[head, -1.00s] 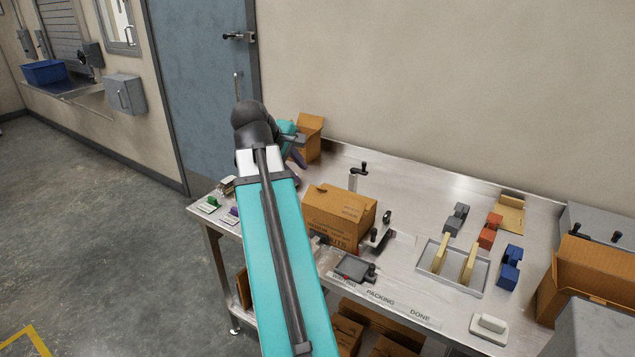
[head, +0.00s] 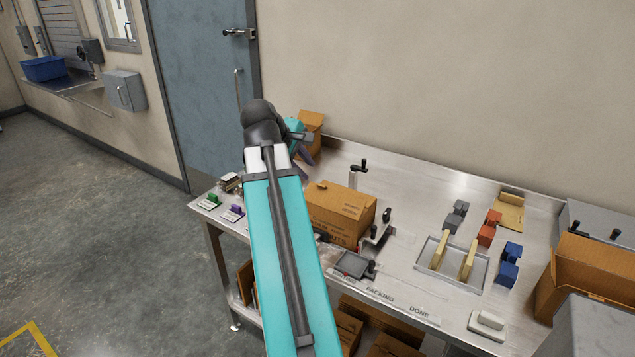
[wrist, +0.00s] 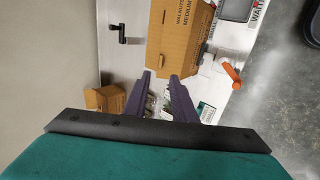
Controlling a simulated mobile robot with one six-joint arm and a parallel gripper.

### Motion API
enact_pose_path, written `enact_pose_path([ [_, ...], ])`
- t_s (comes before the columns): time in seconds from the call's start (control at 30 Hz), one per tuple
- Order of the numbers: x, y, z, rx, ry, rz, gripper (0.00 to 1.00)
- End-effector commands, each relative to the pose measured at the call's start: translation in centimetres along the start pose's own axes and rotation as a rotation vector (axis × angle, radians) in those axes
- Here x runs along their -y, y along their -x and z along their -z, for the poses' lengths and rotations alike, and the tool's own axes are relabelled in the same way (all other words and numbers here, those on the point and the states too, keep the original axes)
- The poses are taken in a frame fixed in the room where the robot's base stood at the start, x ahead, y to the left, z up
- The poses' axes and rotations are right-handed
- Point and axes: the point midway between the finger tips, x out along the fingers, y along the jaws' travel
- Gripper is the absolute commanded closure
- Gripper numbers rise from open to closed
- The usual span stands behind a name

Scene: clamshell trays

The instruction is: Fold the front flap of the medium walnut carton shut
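The medium walnut carton (head: 335,216) is a brown box on the metal bench, partly hidden by my arm in the head view. Its top looks covered and nearly flat, with print on it. In the wrist view the carton (wrist: 183,38) shows a "WALNUTS MEDIUM" panel. I cannot tell for sure which panel is the front flap or whether it lies fully down. My gripper (wrist: 160,76) has two purple fingers apart, with nothing seen between them. The tips are close to the carton's near edge in that view; contact is unclear. In the head view the gripper is mostly hidden behind my arm.
A crank post (head: 357,172) and a clamp with an orange handle (wrist: 231,73) stand beside the carton. A small carton (wrist: 105,98) is at the back left of the bench. A grey tray (head: 437,262) and coloured blocks lie to the right, near an open carton (head: 590,272).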

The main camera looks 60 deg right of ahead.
Motion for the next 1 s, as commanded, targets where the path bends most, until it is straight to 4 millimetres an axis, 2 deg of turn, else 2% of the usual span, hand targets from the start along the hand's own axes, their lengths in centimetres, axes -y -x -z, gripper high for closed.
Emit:
enact_pose_path([
  [1.0, 0.0, -9.9, 0.1, 0.001, 0.001, 0.002, 0.76],
])
